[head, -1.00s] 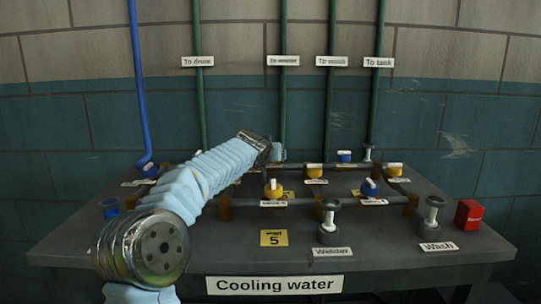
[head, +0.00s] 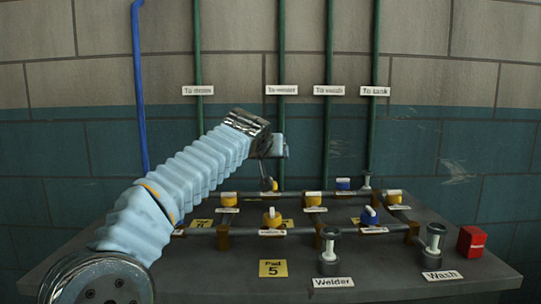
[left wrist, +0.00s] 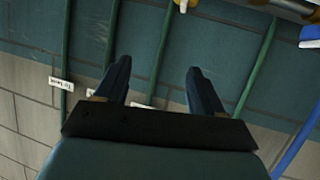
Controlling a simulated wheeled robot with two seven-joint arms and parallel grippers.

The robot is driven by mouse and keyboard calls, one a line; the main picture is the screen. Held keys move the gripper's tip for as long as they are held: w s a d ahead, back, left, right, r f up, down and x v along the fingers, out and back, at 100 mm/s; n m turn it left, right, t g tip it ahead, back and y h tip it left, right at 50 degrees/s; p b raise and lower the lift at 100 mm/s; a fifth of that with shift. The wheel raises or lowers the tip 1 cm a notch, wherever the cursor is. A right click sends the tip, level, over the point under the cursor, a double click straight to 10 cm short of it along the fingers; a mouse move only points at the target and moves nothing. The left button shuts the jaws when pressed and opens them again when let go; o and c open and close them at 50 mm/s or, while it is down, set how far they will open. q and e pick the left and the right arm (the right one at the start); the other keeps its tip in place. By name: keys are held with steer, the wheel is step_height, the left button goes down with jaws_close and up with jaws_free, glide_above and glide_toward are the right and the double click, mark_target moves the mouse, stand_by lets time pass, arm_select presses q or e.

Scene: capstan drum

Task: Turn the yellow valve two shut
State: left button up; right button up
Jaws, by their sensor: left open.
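Several yellow valves with white handles sit on the pipework of the dark table. One is at the front pipe (head: 272,218), and others are at the back left (head: 228,199), the back middle (head: 313,198) and the back right (head: 394,196). Their small tags are too blurred to read, so I cannot tell which is valve two. My left gripper (head: 265,172) is above the back of the pipework, partly hidden behind its own wrist. In the left wrist view my left gripper (left wrist: 157,80) is open with nothing between its fingers. My right gripper is not in view.
Blue valves (head: 369,215) and grey fittings marked Welder (head: 329,250) and Wash (head: 433,246) stand on the table. A red block (head: 471,241) is at the right. Green pipes (head: 281,130) and a blue pipe (head: 138,100) rise along the wall.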

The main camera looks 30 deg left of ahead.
arm_select(q)
steer(key=shift+d+v, duration=0.25)
steer(key=shift+v, duration=0.9)
steer(key=shift+d+v, duration=0.25)
steer(key=shift+v, duration=0.9)
steer(key=shift+w+r, duration=0.1)
steer(key=shift+w, duration=0.1)
